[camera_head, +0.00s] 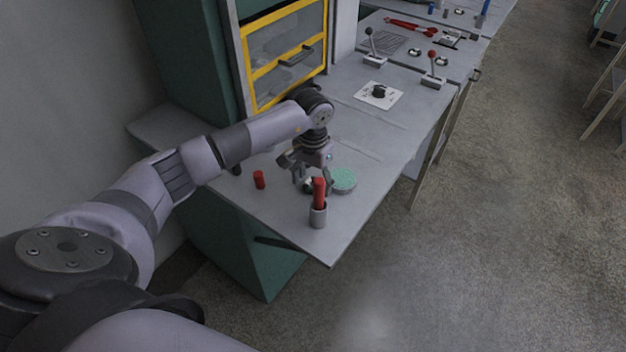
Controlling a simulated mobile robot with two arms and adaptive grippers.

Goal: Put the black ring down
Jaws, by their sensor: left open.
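My left gripper (312,187) is open and points down, low over the near part of the grey workbench (375,160). A small dark shape (307,184) shows between its fingers and may be the black ring. It is too small and too covered by the fingers to tell whether it rests on the bench. A grey holder (318,217) with a red peg (319,192) upright in it stands just in front of the gripper. My right gripper is not in view.
A round teal disc (343,180) lies right of the gripper, and a short red cylinder (259,179) stands to its left. A yellow-framed cabinet (287,50) rises behind. A black knob on a white plate (379,92) and two levers are farther back. The bench's right middle is clear.

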